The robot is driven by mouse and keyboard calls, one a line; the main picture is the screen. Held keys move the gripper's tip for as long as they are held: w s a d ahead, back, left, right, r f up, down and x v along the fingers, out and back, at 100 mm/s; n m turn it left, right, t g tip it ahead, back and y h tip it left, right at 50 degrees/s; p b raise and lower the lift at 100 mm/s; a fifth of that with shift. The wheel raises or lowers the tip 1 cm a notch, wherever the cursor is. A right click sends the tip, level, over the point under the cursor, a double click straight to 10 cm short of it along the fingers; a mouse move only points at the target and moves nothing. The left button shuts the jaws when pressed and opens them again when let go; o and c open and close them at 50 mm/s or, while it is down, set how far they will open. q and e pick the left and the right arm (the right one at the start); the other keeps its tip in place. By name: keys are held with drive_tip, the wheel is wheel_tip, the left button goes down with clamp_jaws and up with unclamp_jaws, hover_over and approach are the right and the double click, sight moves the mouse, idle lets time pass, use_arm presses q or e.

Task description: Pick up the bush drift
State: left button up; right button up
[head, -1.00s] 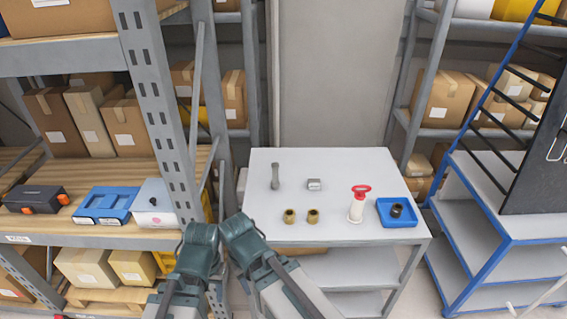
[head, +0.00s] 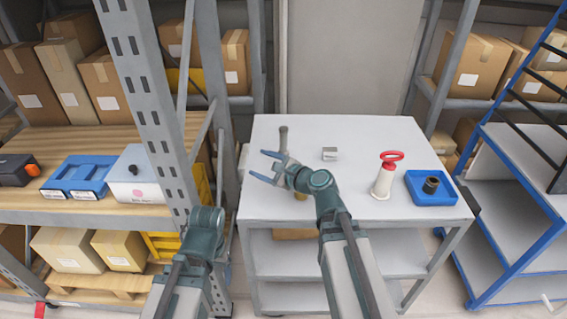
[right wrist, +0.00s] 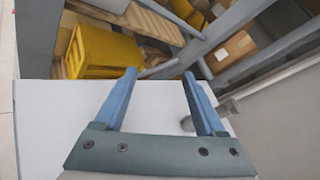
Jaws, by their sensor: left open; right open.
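The bush drift, which I take to be the grey rod-shaped tool (head: 283,139), stands or lies at the back left of the white table; I cannot tell which. My right gripper (head: 266,167) is open and empty over the table's left part, just in front of the drift and apart from it. In the right wrist view, the open right gripper's (right wrist: 165,103) blue fingers point over the table edge. A grey piece, perhaps the drift (right wrist: 187,124), shows beside the right-hand finger. My left arm is at lower left; its gripper fingers are not visible.
The white table (head: 400,150) also holds a small grey block (head: 329,154), a red-handled white tool (head: 385,176) and a blue tray (head: 445,197) with a dark ring (head: 431,185). A brass bush (head: 300,196) is mostly hidden by my right arm. A rack upright (head: 150,100) stands left.

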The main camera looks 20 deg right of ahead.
sight(280, 128)
drive_tip(key=w+d+m+t+h+b, duration=0.25)
drive_tip(key=d+m+t+h, duration=0.2)
drive_tip(key=d+m, duration=0.7)
drive_tip(key=shift+w+a+r+b, duration=0.1)
drive_tip(key=shift+w+a, duration=0.25)
drive_tip(key=shift+w, duration=1.9)
drive_tip(key=shift+w+a+r+b, duration=0.1)
drive_tip(key=shift+w+a, duration=0.3)
drive_tip(key=shift+w, duration=1.8)
drive_tip(key=shift+w+a+r+b, duration=0.1)
drive_tip(key=shift+w+a, duration=0.25)
drive_tip(key=shift+w, duration=1.9)
use_arm(q)
wheel_tip(280, 128, down, 5)
drive_tip(key=shift+r, duration=0.1)
use_arm(e)
drive_tip(key=shift+s, duration=0.1)
clamp_jaws()
